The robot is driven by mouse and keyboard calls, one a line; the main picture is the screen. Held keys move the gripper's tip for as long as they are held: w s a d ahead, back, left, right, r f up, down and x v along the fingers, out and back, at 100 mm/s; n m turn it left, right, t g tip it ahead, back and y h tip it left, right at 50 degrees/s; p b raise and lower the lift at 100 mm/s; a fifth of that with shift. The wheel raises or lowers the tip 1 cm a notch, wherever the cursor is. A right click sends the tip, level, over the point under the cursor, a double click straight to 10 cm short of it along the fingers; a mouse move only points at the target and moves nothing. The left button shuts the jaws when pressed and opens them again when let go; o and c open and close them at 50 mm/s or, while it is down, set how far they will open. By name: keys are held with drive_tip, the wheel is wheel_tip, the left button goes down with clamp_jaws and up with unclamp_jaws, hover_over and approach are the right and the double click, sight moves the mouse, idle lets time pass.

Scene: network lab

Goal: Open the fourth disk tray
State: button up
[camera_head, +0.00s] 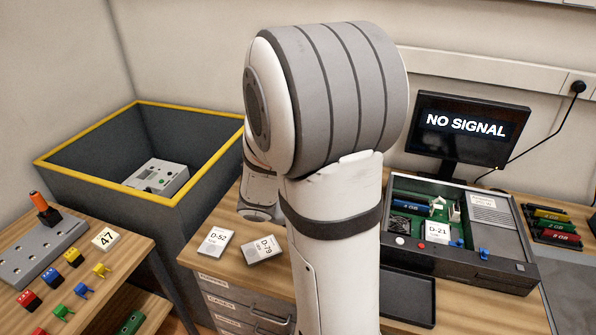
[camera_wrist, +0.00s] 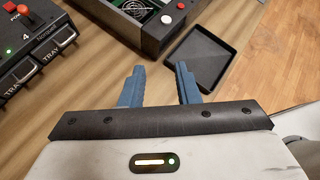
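A dark disk unit (camera_wrist: 38,47) stands at the left edge of the wrist view, partly cut off. It bears a "4", red knobs on top, a green light and front faces marked "TRAY" (camera_wrist: 47,64). I cannot tell which face is the fourth tray; the visible faces look closed. In the head view my arm hides the unit. My gripper (camera_wrist: 158,80) has its two blue fingers apart with nothing between them. It is above the wooden desk, to the right of the unit and not touching it.
An open computer case (camera_head: 455,230) and a shallow black tray (camera_head: 407,297) lie on the right of the desk, below a "NO SIGNAL" monitor (camera_head: 468,128). Cards D-52 (camera_head: 215,242) and D-79 (camera_head: 263,249) lie left of my arm. A yellow-rimmed bin (camera_head: 80,190) stands left.

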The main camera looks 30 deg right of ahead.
drive_tip(key=w+d+f+n+t+h, duration=0.1)
drive_tip(key=w+d+f+n+t, duration=0.1)
drive_tip(key=n, duration=0.5)
drive_tip(key=w+d+f+n+t+h, duration=0.2)
drive_tip(key=w+d+f+n+t, duration=0.1)
drive_tip(key=n, duration=0.5)
drive_tip(key=w+d+f+n+t+h, duration=0.1)
drive_tip(key=w+d+f+n+t, duration=0.1)
drive_tip(key=w+d+f+n, duration=0.2)
drive_tip(key=shift+w+d+f+n+t+h+p, duration=0.15)
drive_tip(key=shift+w+f+n, duration=0.45)
drive_tip(key=shift+n, duration=0.45)
drive_tip(key=shift+w+d+f+n+t+h+p, duration=0.15)
drive_tip(key=shift+w+f+n, duration=0.3)
drive_tip(key=shift+f+n, duration=0.45)
drive_tip(key=shift+w+d+n, duration=0.2)
drive_tip(key=shift+n, duration=0.15)
drive_tip(key=x, duration=0.7)
drive_tip(key=shift+w+p, duration=0.1)
drive_tip(key=shift+p, duration=0.3)
drive_tip(key=shift+r, duration=0.1)
clamp_jaws()
